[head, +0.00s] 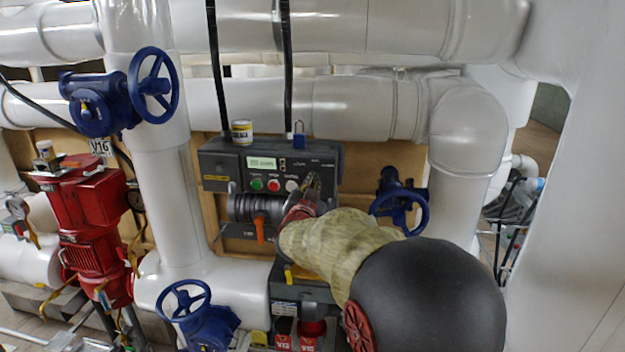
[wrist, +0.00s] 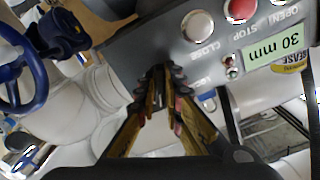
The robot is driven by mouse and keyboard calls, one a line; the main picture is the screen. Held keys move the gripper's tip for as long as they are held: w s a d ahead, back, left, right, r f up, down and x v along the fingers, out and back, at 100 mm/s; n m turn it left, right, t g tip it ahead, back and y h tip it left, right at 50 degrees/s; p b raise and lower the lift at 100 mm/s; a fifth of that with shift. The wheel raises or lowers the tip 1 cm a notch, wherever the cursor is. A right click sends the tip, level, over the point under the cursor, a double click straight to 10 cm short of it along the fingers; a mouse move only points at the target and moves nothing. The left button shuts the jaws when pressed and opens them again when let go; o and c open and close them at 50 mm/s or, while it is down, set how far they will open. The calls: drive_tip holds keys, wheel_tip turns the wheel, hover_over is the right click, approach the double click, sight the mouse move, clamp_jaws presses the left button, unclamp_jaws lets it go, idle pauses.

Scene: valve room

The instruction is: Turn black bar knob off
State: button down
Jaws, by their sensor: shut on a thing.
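My gripper (head: 313,184) is at the lower right of the grey control box (head: 222,160), right of its push buttons. In the wrist view the two fingers (wrist: 164,88) come together at the box's face and are shut on the black bar knob. The knob is almost wholly hidden between the dark fingertips, so its angle cannot be told. The box carries a green button (head: 257,184), a red button (head: 274,185) and a white button (head: 292,185), and a small lit display (head: 262,163) above them. The wrist view shows this display reading 30 mm (wrist: 275,49).
A yellow-and-white can (head: 242,131) and a blue padlock (head: 299,134) are on top of the box. Blue handwheels (head: 153,86) (head: 413,214) stand on both sides. Large white pipes (head: 365,106) run behind. A red pump (head: 85,215) is at the left. An orange lever (head: 260,230) hangs below the box.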

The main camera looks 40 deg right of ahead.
drive_tip(key=shift+n+p, duration=1)
drive_tip(key=shift+n, duration=1.3)
drive_tip(key=shift+f, duration=0.1)
drive_tip(key=c, duration=1.9)
unclamp_jaws()
drive_tip(key=v, duration=1.2)
